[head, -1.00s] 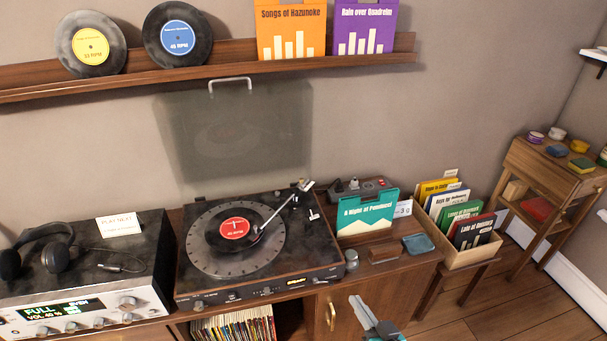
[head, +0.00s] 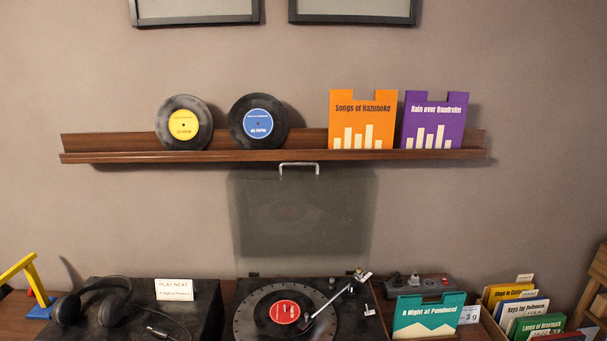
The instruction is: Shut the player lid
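The player lid (head: 301,215) is a smoky, see-through panel standing raised at the back of the record player. A pale handle (head: 299,165) is on its top edge, just below the wall shelf. The record player (head: 245,327) shows at the bottom of the head view, its front cut off by the frame edge. A record with a red label (head: 284,312) lies on its platter, and the tonearm (head: 335,301) reaches over the record. Neither of my grippers is in the head view.
A wall shelf (head: 280,155) above the lid holds two records and two sleeves, orange and purple. Headphones (head: 95,297) and a "play next" card (head: 174,290) are left of the player. A teal sleeve (head: 428,315) and a box of records (head: 520,305) are right.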

